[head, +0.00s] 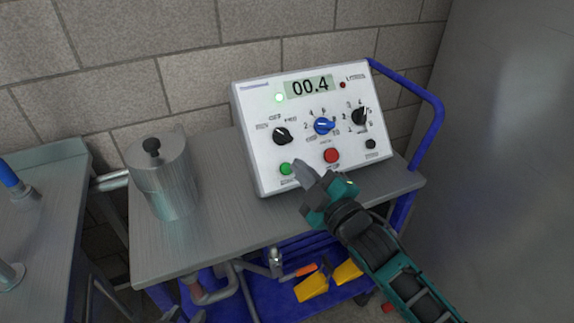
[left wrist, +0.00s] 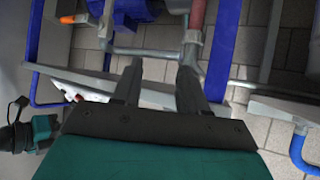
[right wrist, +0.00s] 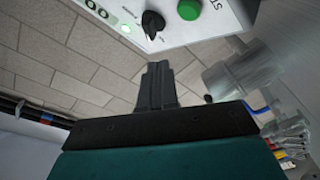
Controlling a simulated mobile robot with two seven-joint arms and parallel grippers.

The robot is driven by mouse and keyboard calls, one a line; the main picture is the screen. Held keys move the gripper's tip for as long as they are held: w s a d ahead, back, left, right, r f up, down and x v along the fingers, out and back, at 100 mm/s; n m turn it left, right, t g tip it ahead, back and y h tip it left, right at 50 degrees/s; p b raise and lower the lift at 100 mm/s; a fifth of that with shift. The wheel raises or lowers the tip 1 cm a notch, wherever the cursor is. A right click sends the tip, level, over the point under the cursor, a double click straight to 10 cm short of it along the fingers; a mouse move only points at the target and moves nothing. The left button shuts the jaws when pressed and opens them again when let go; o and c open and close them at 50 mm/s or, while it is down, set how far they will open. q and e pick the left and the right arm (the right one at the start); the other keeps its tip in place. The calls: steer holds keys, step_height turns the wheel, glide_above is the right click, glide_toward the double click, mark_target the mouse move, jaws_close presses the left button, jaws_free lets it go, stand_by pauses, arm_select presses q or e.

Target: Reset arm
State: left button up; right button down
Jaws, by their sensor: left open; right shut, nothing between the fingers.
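The white control box (head: 305,120) stands on the metal cart top (head: 215,235). Its display (head: 311,87) reads 00.4, and a green lamp (head: 279,98) glows at its upper left. A green button (head: 285,168) and a red button (head: 331,156) sit low on its face. My right gripper (head: 304,172) is shut and empty, its tips just right of the green button; any contact is unclear. In the right wrist view the shut fingers (right wrist: 158,75) point towards the panel, with the green button (right wrist: 188,10) above. My left gripper (left wrist: 160,70) is open and empty; the head view does not show it.
A metal canister (head: 166,182) with a black knob stands left of the box. A blue handle rail (head: 425,95) rises at the cart's right. Yellow-handled tools (head: 312,287) lie on the lower shelf. Another metal bench (head: 40,230) is at the left. A brick wall stands behind.

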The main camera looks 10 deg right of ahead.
stand_by(0.5)
arm_select(q)
steer(key=a+f, duration=0.1)
steer(key=s+a+f, duration=0.1)
steer(key=shift+s+a+f+y+p, duration=0.1)
steer(key=shift+s+f+y+p, duration=0.05)
steer(key=shift+f+y+p, duration=0.2)
arm_select(e)
steer(key=s+d+f+m+g+h, duration=0.2)
steer(key=s+d+f+m, duration=0.1)
steer(key=s+f, duration=0.3)
steer(key=s+d+f+m+g+h, duration=0.2)
steer(key=s+f+m, duration=0.3)
steer(key=s+f, duration=0.2)
steer(key=s+d+f+m+g+h, duration=0.1)
steer(key=s+d+f+m+g, duration=0.1)
steer(key=s+f+m, duration=0.3)
step_height(320, 180, down, 3)
steer(key=shift+s+d+r+h, duration=0.2)
steer(key=shift+s+d+h, duration=0.2)
steer(key=shift+s+d, duration=0.45)
stand_by(4.1)
